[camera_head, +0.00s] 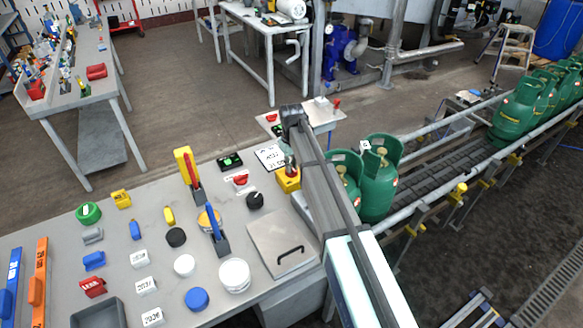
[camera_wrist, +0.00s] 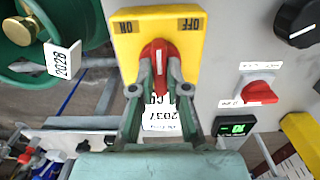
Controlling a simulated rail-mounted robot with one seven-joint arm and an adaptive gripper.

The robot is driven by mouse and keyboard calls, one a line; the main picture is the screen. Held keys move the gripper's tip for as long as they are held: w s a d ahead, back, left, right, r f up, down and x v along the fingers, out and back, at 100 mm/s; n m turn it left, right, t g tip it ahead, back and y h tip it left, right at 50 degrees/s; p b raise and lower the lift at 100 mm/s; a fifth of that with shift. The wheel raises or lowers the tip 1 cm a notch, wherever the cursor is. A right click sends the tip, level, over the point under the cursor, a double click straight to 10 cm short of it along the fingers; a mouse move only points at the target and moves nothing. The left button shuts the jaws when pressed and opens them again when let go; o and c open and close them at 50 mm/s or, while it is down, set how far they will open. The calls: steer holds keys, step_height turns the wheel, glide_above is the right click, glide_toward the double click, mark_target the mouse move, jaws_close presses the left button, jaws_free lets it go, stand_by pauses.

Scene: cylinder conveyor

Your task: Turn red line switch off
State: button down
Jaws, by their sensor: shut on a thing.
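The line switch is a yellow box (camera_wrist: 205,20) with a red rotary knob (camera_wrist: 158,52), labelled ON at left and OFF at right in the wrist view. A white line on the knob points toward the bottom of the picture, between the fingers. My gripper (camera_wrist: 162,76) is shut on the red knob, one fingertip on each side. In the head view, the yellow box (camera_head: 288,181) is at the table's right edge, and my arm hides most of the knob.
Another red switch (camera_wrist: 262,92) on a white plate, a black dial (camera_wrist: 300,20) and a small green-lit display (camera_wrist: 238,128) sit close to the right of my gripper. Green gas cylinders (camera_head: 381,180) stand on the conveyor beside the table. A handled metal lid (camera_head: 270,232) lies on the table.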

steer(key=m+b, duration=0.1)
steer(key=m, duration=0.3)
steer(key=shift+m, duration=0.3)
steer(key=m, duration=0.4)
steer(key=shift+b, duration=0.3)
steer(key=c, duration=1.2)
jaws_free()
steer(key=shift+o, duration=0.2)
steer(key=shift+r, duration=0.1)
step_height(320, 180, up, 12)
